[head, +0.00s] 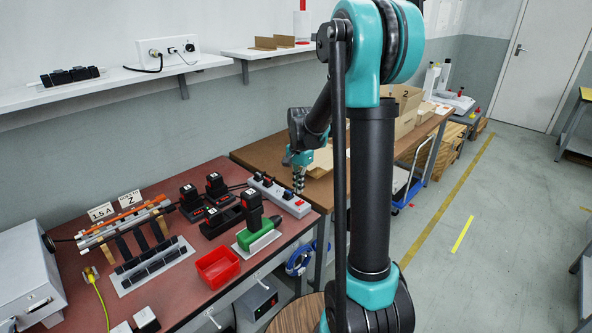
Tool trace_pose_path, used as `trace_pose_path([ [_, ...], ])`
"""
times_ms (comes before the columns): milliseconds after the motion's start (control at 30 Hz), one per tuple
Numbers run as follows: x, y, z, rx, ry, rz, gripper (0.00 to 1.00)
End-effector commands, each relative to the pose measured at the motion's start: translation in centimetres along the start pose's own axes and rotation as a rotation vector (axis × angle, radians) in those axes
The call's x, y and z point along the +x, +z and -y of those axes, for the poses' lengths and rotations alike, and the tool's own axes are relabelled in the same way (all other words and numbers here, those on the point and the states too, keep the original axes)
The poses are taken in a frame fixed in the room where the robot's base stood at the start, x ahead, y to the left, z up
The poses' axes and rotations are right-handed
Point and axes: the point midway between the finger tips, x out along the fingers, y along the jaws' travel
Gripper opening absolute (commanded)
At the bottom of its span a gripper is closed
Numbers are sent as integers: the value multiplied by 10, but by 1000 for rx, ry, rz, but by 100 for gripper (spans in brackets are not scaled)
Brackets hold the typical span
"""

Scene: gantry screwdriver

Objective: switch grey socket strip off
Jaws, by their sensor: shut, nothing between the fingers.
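The grey socket strip (281,196) lies at the back right of the red-brown bench. Dark plugs or adapters sit in its left part, and a small red spot, perhaps its switch, shows near its right end. Whether that switch is on or off is too small to tell. My gripper (299,191), teal with dark banded fingers, points down over the strip's right end. It is shut and empty. I cannot tell whether the fingertips touch the strip.
Black chargers with battery packs (213,203) stand left of the strip. A brown bench (240,155) adjoins behind. My arm hides part of the right side.

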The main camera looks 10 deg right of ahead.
Motion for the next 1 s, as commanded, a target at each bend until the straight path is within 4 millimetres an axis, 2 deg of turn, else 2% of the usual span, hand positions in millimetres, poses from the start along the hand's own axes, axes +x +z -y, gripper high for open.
trace_pose_path([
  [33,-12,1,-1,0,0,0,0],
  [200,-48,2,0,-1,0,2,0],
  [400,-78,3,0,-1,0,2,0],
  [600,-90,3,0,-2,0,3,0],
  [1000,-92,2,0,2,0,23,0],
])
